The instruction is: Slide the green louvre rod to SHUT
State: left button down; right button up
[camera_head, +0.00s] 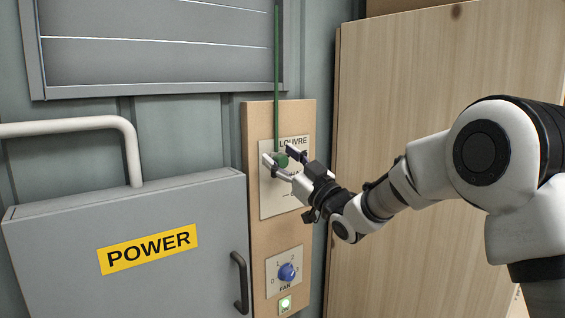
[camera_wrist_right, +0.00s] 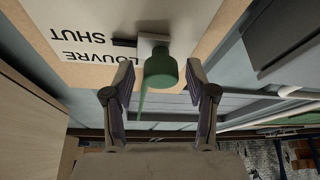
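The green louvre rod (camera_head: 277,80) runs straight down from the louvre to a green knob (camera_head: 281,160) on a white plate (camera_head: 270,200) marked LOUVRE. In the right wrist view the knob (camera_wrist_right: 161,70) sits in front of a small pale block, near a black mark by the upside-down word SHUT (camera_wrist_right: 84,37). My right gripper (camera_wrist_right: 160,88) is open, with one finger on each side of the knob and a visible gap to it. In the head view the right gripper (camera_head: 281,165) partly covers the plate's lettering. My left gripper is not in view.
The slatted louvre (camera_head: 160,60) is above. A grey POWER box (camera_head: 120,250) with a black handle (camera_head: 240,282) and a pale pipe (camera_head: 80,125) stands at left. A blue FAN dial (camera_head: 287,272) and lit green button (camera_head: 285,304) are below. A wooden panel (camera_head: 400,100) is at right.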

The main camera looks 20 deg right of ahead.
jog(key=shift+f, duration=0.15)
jog(key=shift+s+d, duration=0.15)
jog(key=v, duration=1.1)
jog(key=shift+s, duration=0.25)
jog(key=shift+f, duration=0.1)
